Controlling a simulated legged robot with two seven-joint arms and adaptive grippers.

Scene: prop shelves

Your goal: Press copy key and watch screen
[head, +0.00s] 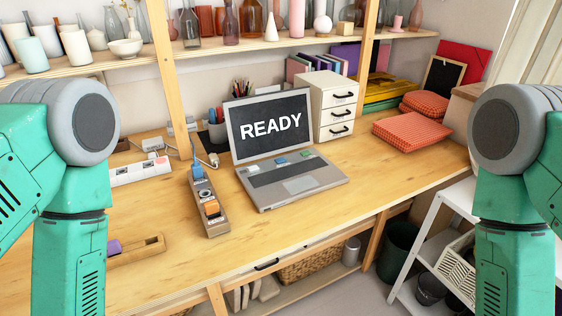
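An open laptop (295,187) stands on the wooden desk. Its dark screen (268,125) shows the word READY in white letters. Above its touchpad is a dark keyboard strip, and behind that sits a row of small coloured keys: a pale one (253,168), a blue one (281,161) and a green one (306,154). Any labels on them are too small to read, so I cannot tell which is the copy key. My two green arms come down at the left and right edges. Both grippers are out of view, and nothing touches the laptop.
The desk in front of the laptop is clear.

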